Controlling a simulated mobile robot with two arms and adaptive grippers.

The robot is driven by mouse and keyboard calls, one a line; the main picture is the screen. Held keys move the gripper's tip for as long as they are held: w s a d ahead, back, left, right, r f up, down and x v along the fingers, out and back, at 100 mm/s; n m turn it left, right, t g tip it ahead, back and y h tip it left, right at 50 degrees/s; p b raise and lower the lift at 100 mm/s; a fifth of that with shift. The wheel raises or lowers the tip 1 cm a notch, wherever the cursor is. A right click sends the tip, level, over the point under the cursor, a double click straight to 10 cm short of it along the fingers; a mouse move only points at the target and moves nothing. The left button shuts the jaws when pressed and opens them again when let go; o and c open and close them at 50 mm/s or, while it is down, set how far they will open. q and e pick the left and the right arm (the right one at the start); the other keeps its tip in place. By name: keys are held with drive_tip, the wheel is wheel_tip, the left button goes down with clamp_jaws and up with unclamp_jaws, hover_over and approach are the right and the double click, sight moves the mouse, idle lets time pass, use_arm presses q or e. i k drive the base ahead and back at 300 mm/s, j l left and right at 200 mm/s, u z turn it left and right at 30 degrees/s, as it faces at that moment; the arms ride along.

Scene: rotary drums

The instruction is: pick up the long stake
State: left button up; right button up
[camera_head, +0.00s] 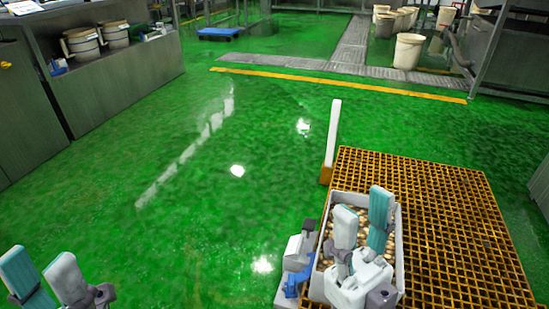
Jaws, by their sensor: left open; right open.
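A long white stake (333,130) stands nearly upright and slightly tilted at the far left corner of the grating, with an orange-brown piece at its foot. It is apart from both grippers. My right gripper (363,202) is open above a pale crate (399,250), nearer to me than the stake and a little right of it. Its fingers and wrist cover much of the crate's contents. My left gripper (41,258) is open and empty at the bottom left corner, over the green floor and far from the stake.
The crate holds many small brown pieces and sits at the left edge of a yellow-orange grating (450,220). Steel cabinets (115,75) with pots line the left. White buckets (408,51) stand at the back right. The green floor between is open.

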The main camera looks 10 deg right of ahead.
sight(336, 105)
drive_tip(key=i+j+u, duration=0.45)
drive_tip(key=j, duration=0.15)
drive_tip(key=i+j+u, duration=0.45)
drive_tip(key=i+j+z, duration=0.1)
drive_tip(key=i+z, duration=0.2)
drive_tip(key=i, duration=0.15)
drive_tip(key=i+j+z, duration=0.15)
drive_tip(key=i+z, duration=0.15)
drive_tip(key=i, duration=0.15)
drive_tip(key=i+l+z, duration=0.2)
drive_tip(key=z, duration=0.25)
drive_tip(key=i+z, duration=0.65)
drive_tip(key=z, duration=0.2)
drive_tip(key=i+z, duration=0.3)
drive_tip(key=z, duration=0.15)
drive_tip(key=i+l+z, duration=0.1)
drive_tip(key=i+z, duration=0.2)
drive_tip(key=i, duration=0.3)
